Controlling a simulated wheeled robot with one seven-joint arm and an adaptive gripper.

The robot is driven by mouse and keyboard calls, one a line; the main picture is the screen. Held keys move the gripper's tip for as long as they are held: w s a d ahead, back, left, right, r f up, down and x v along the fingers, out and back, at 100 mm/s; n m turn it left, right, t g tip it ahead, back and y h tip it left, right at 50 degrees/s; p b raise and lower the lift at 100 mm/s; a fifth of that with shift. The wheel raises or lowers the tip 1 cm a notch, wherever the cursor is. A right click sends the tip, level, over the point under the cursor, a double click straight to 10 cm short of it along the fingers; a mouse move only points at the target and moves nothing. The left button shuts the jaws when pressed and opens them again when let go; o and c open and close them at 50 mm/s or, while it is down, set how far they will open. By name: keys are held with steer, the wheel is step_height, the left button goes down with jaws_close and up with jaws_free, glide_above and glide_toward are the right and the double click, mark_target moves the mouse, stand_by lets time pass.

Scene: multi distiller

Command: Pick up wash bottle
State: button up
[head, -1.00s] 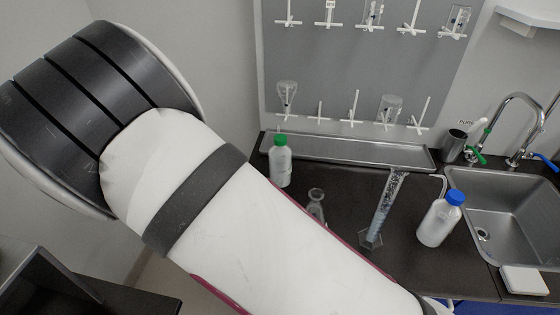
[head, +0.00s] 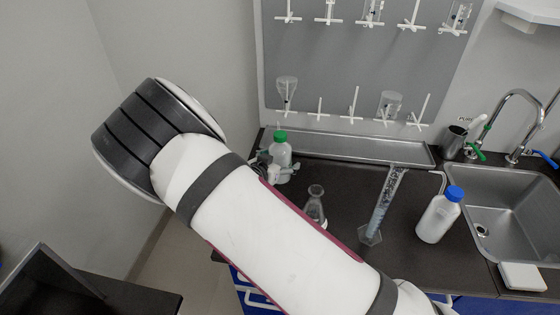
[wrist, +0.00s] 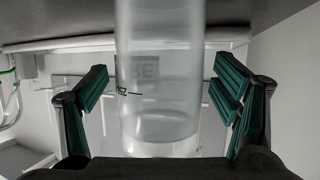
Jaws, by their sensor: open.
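A pale bottle with a green cap (head: 280,140) stands upright at the left end of the dark counter. I take it as the wash bottle. My gripper (head: 277,169) is at this bottle in the head view, with a finger showing on each side. In the wrist view the translucent bottle (wrist: 160,105) fills the middle between the fingers of my gripper (wrist: 165,80). The fingers are spread, with a narrow gap on each side, not closed on it. Its lower front is partly hidden by the gripper in the head view. A second pale bottle with a blue cap (head: 438,216) stands by the sink.
A conical flask (head: 314,205) stands close right of my gripper. A tall measuring cylinder (head: 380,210) stands further right. A metal tray (head: 345,148) runs along the wall under a glassware rack (head: 360,60). The sink (head: 500,195) is at the right.

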steer(key=c, duration=1)
steer(key=shift+o, duration=0.2)
steer(key=shift+w+r, duration=0.1)
